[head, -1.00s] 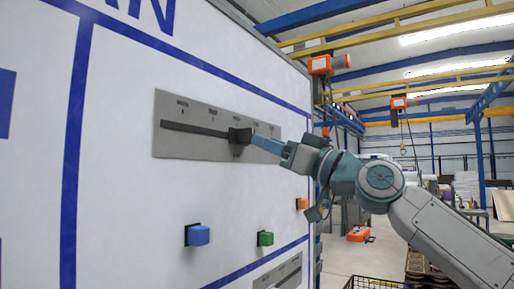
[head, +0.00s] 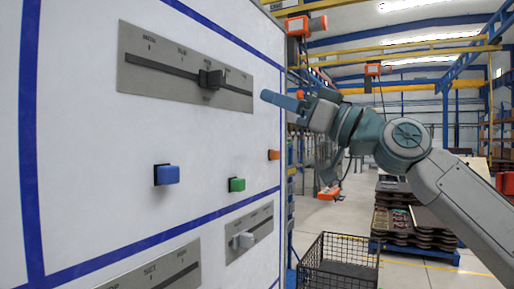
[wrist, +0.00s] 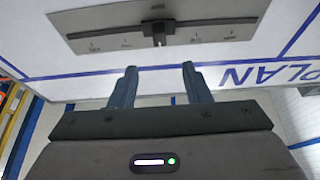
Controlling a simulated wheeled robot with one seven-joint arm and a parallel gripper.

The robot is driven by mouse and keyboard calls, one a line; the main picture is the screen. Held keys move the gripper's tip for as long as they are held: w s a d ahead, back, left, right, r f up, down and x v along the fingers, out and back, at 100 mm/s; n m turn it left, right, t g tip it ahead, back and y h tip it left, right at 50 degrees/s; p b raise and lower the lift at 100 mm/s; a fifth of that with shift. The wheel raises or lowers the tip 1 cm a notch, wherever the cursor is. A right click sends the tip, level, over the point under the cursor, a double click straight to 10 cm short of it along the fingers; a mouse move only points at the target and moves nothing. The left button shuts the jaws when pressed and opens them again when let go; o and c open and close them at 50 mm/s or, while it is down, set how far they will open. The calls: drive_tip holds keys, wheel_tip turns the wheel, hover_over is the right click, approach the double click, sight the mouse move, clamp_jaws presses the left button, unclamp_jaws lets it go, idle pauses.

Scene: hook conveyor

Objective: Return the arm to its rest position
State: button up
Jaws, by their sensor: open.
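My gripper (head: 270,99) is in front of the white panel, right of the black slider knob (head: 212,78) on the upper grey plate (head: 150,80). In the wrist view my gripper (wrist: 158,78) shows two blue fingers spread apart with nothing between them. The knob (wrist: 158,36) stands beyond the fingertips, apart from them. My grey arm reaches in from the right.
Blue (head: 167,174), green (head: 237,184) and orange (head: 273,155) buttons sit below the plate. A lower slider plate (head: 250,235) has a light knob. A black wire basket (head: 338,262) stands on the floor, with stacked trays (head: 400,215) behind it.

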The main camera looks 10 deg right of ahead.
drive_tip(key=s+a+f+g+h, duration=0.1)
drive_tip(key=s+a+f+h, duration=0.2)
drive_tip(key=s+a+f, duration=0.3)
drive_tip(key=a+f+m+g+h, duration=0.25)
drive_tip(key=f+h, duration=0.35)
drive_tip(key=f, duration=1.1)
drive_tip(key=s+d+f+m+g+h, duration=0.2)
drive_tip(key=s+d+f+h, duration=0.1)
drive_tip(key=f, duration=0.7)
drive_tip(key=s+d+f+m+g+h, duration=0.2)
drive_tip(key=s+d+f+m, duration=0.1)
drive_tip(key=f, duration=0.8)
drive_tip(key=s+d+f+m+g+h, duration=0.3)
drive_tip(key=s+f, duration=0.1)
drive_tip(key=f, duration=0.7)
drive_tip(key=shift+d+h, duration=0.2)
drive_tip(key=shift+h, duration=0.1)
drive_tip(key=shift+f, duration=0.1)
